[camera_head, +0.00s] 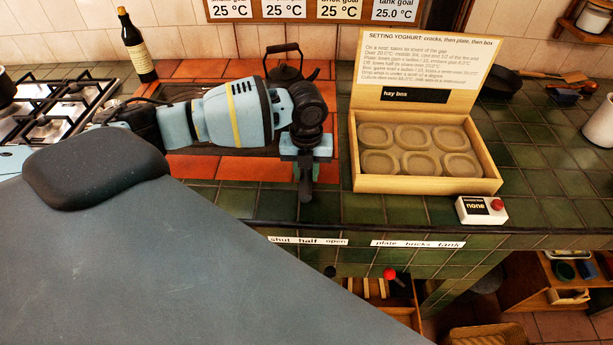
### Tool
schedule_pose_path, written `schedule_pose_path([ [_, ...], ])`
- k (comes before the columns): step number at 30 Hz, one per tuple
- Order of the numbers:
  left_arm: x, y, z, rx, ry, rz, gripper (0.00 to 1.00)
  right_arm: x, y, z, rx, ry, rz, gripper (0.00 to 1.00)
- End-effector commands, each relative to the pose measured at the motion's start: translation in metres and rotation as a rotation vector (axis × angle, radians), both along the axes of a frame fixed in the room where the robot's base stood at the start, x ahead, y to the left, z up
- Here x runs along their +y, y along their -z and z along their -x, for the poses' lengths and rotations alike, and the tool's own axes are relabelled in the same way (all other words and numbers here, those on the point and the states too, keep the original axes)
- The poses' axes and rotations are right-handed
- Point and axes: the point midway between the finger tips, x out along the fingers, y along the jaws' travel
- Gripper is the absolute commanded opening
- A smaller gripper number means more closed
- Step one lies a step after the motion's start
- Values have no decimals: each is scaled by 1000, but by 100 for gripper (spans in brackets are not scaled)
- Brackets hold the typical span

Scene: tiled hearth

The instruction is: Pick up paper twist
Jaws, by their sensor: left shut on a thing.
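My left gripper (305,190) hangs fingers-down over the front of the red tiled patch, left of the open hay box (484,185). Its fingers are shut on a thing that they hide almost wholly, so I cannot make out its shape. No paper twist shows clearly anywhere else on the counter. My right gripper is out of view.
A gas hob (50,115) is at left. A white box with a red button (481,210) sits at the counter's front edge.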

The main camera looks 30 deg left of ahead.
Motion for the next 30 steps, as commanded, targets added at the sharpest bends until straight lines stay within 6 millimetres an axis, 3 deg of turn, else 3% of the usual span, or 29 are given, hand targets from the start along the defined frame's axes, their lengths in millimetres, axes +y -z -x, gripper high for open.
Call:
schedule_pose_path([
  [2,-1,-12,0,-2,1,1,7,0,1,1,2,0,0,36],
  [18,-117,-21,58,0,5,1,7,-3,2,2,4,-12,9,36],
  [24,-137,-24,68,1,2,1,7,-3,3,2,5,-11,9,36],
  [30,-144,-25,72,0,0,0,7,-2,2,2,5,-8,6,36],
])
